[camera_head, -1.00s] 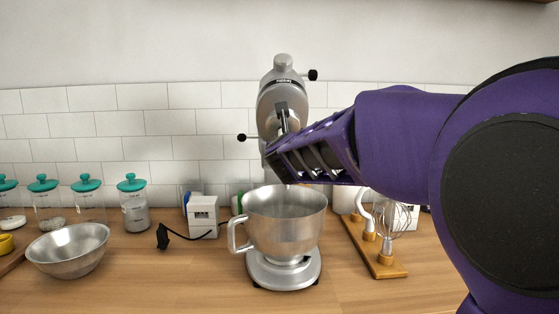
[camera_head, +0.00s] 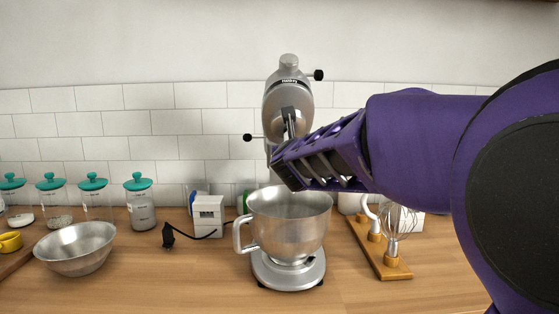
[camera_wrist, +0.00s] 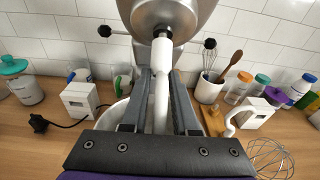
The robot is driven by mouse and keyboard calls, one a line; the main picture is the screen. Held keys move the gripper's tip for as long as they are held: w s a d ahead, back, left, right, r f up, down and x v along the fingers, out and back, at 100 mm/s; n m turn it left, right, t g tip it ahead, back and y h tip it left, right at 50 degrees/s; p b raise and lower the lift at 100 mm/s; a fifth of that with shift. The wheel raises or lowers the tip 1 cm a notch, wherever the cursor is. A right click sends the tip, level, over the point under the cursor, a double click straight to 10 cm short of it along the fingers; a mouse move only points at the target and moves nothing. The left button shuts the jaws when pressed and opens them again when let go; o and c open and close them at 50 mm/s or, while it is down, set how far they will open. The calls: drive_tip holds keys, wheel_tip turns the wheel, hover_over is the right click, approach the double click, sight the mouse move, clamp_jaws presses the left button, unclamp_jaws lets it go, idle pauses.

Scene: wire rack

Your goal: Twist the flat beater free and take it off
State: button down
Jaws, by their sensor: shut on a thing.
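The silver stand mixer (camera_head: 288,105) has its head tilted up, with the steel bowl (camera_head: 262,226) on its base below. In the wrist view the white flat beater (camera_wrist: 162,95) hangs from the shaft under the mixer head (camera_wrist: 165,14). My gripper (camera_wrist: 161,76) is shut on the beater's upper stem, one finger on each side. The beater's top still meets the shaft. Its lower part is hidden behind the gripper body. In the head view my gripper (camera_head: 284,160) is just under the mixer head and above the bowl, and covers most of the beater.
A wooden stand with a whisk (camera_head: 396,222) is right of the mixer. A white box with a cord (camera_head: 208,215), several teal-lidded jars and a metal bowl (camera_head: 75,248) are left. The utensil crock (camera_wrist: 208,89) stands behind, right. Front counter is clear.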

drive_tip(key=shift+s+f, duration=1.3)
drive_tip(key=shift+s, duration=0.3)
idle(1.8)
drive_tip(key=shift+s, duration=0.1)
